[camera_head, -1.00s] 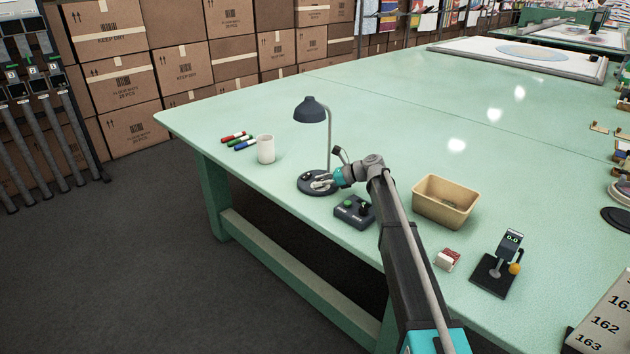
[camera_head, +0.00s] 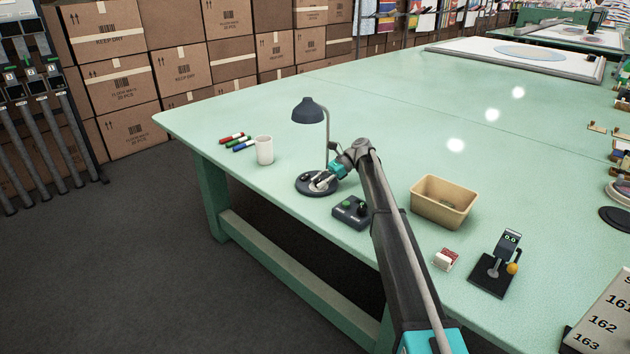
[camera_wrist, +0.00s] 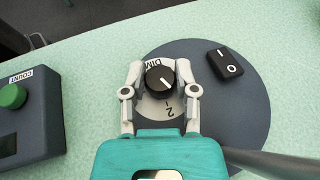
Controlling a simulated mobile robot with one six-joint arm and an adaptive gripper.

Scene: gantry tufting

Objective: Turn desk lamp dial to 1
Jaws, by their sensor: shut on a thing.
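The desk lamp (camera_head: 309,110) has a dark shade on a thin stem and a round dark base (camera_head: 305,192), on the green table near its left edge. In the wrist view the base (camera_wrist: 250,110) fills the middle. The black dial (camera_wrist: 160,80) sits on a pale plate (camera_wrist: 152,106) marked DIM and 2, with a short mark near the 2. The dial's white line points to the lower right. My gripper (camera_wrist: 160,76) is shut on the dial, one finger on each side. In the head view my gripper (camera_head: 322,180) is low over the base, its fingertips small.
A rocker switch (camera_wrist: 225,64) sits on the base, right of the dial. A grey COUNT box with a green button (camera_wrist: 12,97) stands left. A white cup (camera_head: 264,150), markers (camera_head: 238,142), a tan bin (camera_head: 442,203) and a small stand (camera_head: 492,277) are around.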

